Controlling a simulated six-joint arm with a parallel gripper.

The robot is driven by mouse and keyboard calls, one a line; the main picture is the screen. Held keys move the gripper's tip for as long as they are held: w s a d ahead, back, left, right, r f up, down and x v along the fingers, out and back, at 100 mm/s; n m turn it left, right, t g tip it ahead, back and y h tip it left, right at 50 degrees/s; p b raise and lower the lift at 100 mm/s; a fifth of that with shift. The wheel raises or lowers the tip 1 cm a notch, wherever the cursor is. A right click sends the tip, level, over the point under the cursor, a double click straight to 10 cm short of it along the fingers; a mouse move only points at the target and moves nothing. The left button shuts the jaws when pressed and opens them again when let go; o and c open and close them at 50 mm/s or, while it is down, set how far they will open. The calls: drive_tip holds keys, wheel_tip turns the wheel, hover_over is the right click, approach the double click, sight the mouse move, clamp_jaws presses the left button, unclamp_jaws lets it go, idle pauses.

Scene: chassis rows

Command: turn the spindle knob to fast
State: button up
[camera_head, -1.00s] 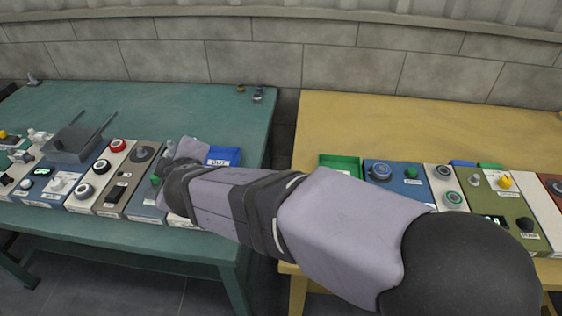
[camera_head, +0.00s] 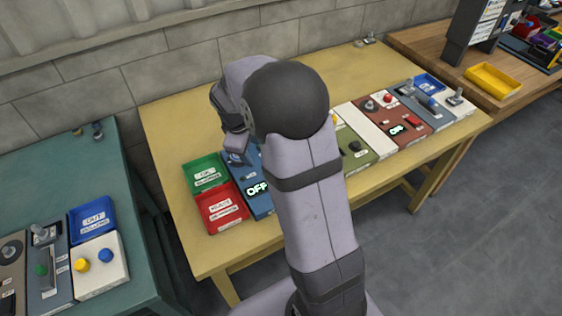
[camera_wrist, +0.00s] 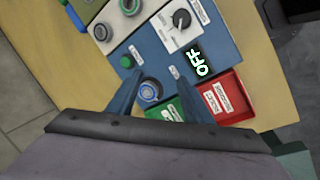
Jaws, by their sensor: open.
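A blue panel (camera_wrist: 210,40) with a lit OFF display (camera_wrist: 202,62) lies under my gripper in the wrist view. It carries a black pointer knob (camera_wrist: 182,18) on a white marked plate, a round blue-grey dial (camera_wrist: 150,92) and a green button (camera_wrist: 127,62). The small labels are unreadable, so I cannot tell which knob is the spindle knob. My gripper (camera_wrist: 158,73) is open and empty, its fingers on either side of the blue-grey dial in the picture. Contact cannot be told. In the head view my arm hides much of the blue panel (camera_head: 258,203).
Green (camera_head: 205,173) and red (camera_head: 221,207) trays stand left of the blue panel on the yellow table (camera_head: 165,120). More panels lie to the right, including a brown-red one (camera_head: 395,118). A teal table (camera_head: 130,215) stands at left, across a gap.

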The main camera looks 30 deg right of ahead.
drive_tip(key=s+d+y+p, duration=0.1)
drive_tip(key=s+d, duration=0.1)
drive_tip(key=s+d+m+g+y, duration=0.1)
drive_tip(key=s+d, duration=0.1)
drive_tip(key=d, duration=0.1)
drive_tip(key=s+d+f+g+p, duration=0.1)
drive_tip(key=s+d, duration=0.1)
drive_tip(key=d, duration=0.1)
drive_tip(key=shift+s+m+y+p, duration=0.2)
drive_tip(key=shift+m+y+p, duration=0.1)
drive_tip(key=shift+y+p, duration=0.1)
drive_tip(key=shift+a+f, duration=0.1)
drive_tip(key=shift+f, duration=0.1)
drive_tip(key=shift+f+p, duration=1)
drive_tip(key=shift+f, duration=2.55)
drive_tip(key=c, duration=1.1)
